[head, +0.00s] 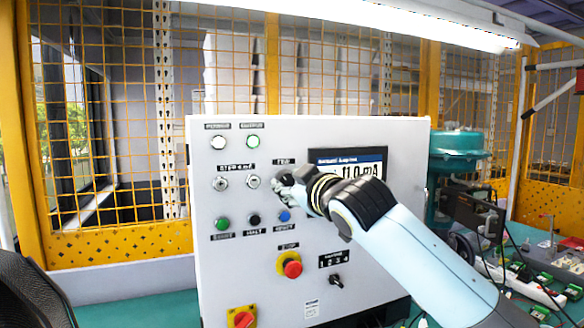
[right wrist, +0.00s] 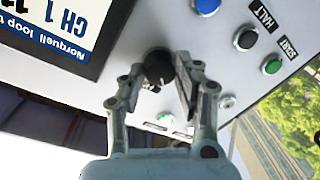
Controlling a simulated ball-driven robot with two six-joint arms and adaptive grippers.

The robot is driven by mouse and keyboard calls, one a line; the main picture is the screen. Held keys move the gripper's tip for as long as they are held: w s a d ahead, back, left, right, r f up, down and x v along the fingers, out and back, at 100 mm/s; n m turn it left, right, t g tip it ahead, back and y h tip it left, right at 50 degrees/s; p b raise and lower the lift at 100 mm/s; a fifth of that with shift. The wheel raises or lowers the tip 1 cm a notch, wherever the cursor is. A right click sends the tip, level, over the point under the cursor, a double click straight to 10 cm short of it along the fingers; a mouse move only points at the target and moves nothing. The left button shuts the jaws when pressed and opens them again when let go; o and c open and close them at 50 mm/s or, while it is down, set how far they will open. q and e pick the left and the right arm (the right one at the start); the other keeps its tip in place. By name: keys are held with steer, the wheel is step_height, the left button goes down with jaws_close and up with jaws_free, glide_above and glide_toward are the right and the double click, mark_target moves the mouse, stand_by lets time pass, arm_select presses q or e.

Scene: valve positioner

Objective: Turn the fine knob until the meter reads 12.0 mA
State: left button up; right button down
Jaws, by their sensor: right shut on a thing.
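The fine knob (right wrist: 158,68) is a small black knob on the light grey panel (head: 240,295), seen upside down in the right wrist view. My right gripper (head: 284,186) has its fingers on both sides of this knob, shut on it; the fingers also show in the right wrist view (right wrist: 160,78). In the head view the gripper mostly hides the knob, under a small black label. The meter (head: 345,166) at the panel's upper right appears to read 11.0 mA; my right arm covers its lower part. My left gripper is not in view.
Left of the knob are two small switches (head: 237,182), with green, black and blue buttons (head: 254,219) below. A red stop button (head: 292,268), a black selector (head: 336,281) and a red-yellow switch (head: 242,318) sit lower. A teal actuator (head: 455,143) stands right of the panel.

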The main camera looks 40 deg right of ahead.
steer(key=shift+r+n+p, duration=0.1)
steer(key=shift+n+p, duration=1.1)
steer(key=shift+n, duration=0.1)
steer(key=c, duration=0.9)
jaws_free()
steer(key=shift+c, duration=0.2)
steer(key=s+a, duration=0.2)
steer(key=s, duration=0.9)
steer(key=shift+s+a+r, duration=0.2)
steer(key=shift+s+r, duration=0.15)
steer(key=shift+f, duration=0.1)
